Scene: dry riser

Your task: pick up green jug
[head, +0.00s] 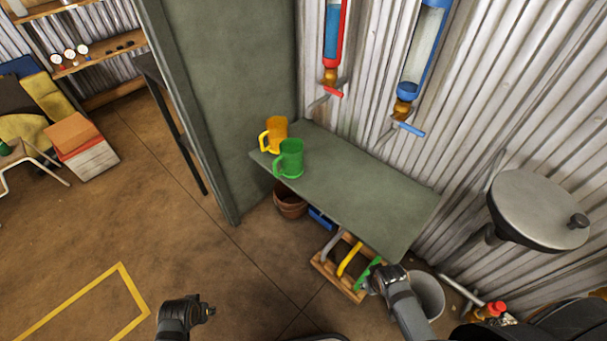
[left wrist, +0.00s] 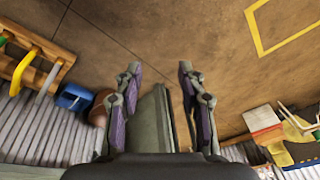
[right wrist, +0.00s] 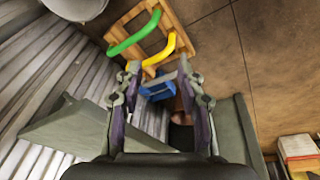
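The green jug (head: 290,159) stands upright at the far left end of the grey-green table (head: 350,190), its handle toward the left. A yellow-orange jug (head: 276,134) stands just behind it. My left gripper (head: 209,311) is low over the floor at the bottom of the head view, well apart from the jug. Its fingers are spread and empty in the left wrist view (left wrist: 160,70). My right gripper (head: 373,280) is near the table's front right edge; its fingers are spread and empty in the right wrist view (right wrist: 160,68). Neither wrist view shows the green jug.
A wooden rack (head: 338,270) with coloured handles sits on the floor by the table, near a grey bucket (head: 428,295) and a brown pot (head: 290,200). A tall green panel (head: 222,90) borders the table's left end. Two dispensers hang above. The floor at left is mostly clear.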

